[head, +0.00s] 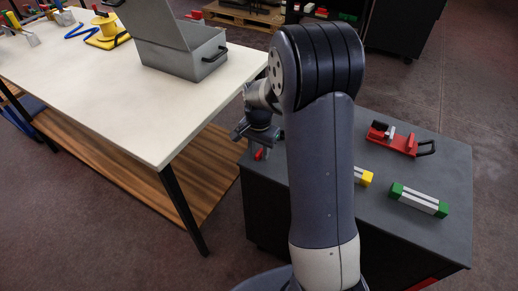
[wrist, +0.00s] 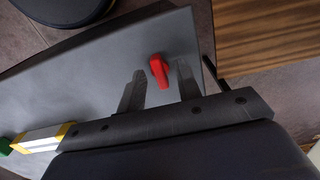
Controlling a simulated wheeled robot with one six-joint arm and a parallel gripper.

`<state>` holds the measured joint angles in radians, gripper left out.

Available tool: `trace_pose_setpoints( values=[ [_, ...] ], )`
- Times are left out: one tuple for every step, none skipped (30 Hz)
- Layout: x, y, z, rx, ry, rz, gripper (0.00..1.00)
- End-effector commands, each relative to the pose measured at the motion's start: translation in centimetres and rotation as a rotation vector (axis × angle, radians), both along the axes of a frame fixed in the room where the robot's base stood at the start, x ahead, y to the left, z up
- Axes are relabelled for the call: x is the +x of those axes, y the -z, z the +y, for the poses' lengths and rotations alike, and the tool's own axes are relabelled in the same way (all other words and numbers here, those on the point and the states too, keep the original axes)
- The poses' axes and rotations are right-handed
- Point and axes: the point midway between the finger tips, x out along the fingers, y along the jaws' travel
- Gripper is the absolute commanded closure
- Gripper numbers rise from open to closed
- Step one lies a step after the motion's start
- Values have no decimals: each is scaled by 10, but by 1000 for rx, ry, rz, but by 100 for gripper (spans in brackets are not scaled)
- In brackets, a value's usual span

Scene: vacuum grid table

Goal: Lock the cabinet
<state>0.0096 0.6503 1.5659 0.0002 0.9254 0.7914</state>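The dark grey cabinet (head: 450,210) stands at the right in the head view, partly hidden by my arm. Its grey surface (wrist: 90,80) fills much of the wrist view. A small red handle-like piece (wrist: 160,70) shows against that surface near a corner, and also in the head view (head: 260,154), just below my gripper. My gripper (wrist: 161,69) is open. In the wrist view the red piece appears between its two fingertips, with a gap on each side. I cannot tell the remaining distance in depth.
A red clamp-like tool (head: 400,140), a green-ended grey bar (head: 419,200) and a yellow-ended bar (head: 364,177) lie on the cabinet top. A white table (head: 120,100) with a grey toolbox (head: 185,60) stands at the left. Dark floor lies between.

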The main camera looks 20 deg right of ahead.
Motion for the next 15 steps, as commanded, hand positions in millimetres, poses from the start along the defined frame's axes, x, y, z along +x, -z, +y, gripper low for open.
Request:
trace_pose_setpoints(
  values=[
    [0, 0, 0, 0, 0, 0, 67],
    [0, 0, 0, 0, 0, 0, 67],
    [0, -1, 0, 0, 0, 0, 67],
    [0, -2, 0, 0, 0, -1, 67],
    [0, -4, 0, 0, 0, -1, 67],
    [1, -8, 0, 0, 0, -3, 67],
    [1, -12, 0, -1, 0, -4, 67],
    [1, -16, 0, 0, 0, -3, 67],
    [1, -23, 0, 0, -1, -6, 67],
    [1, -29, 0, 0, 0, -6, 67],
    [1, -36, 0, 0, 0, -6, 67],
    [1, -44, 0, 0, 0, -6, 67],
    [1, -51, 0, -1, 0, -6, 67],
    [1, -57, 0, -1, 0, -5, 67],
    [1, -65, 0, 0, 0, -6, 67]
  ],
)
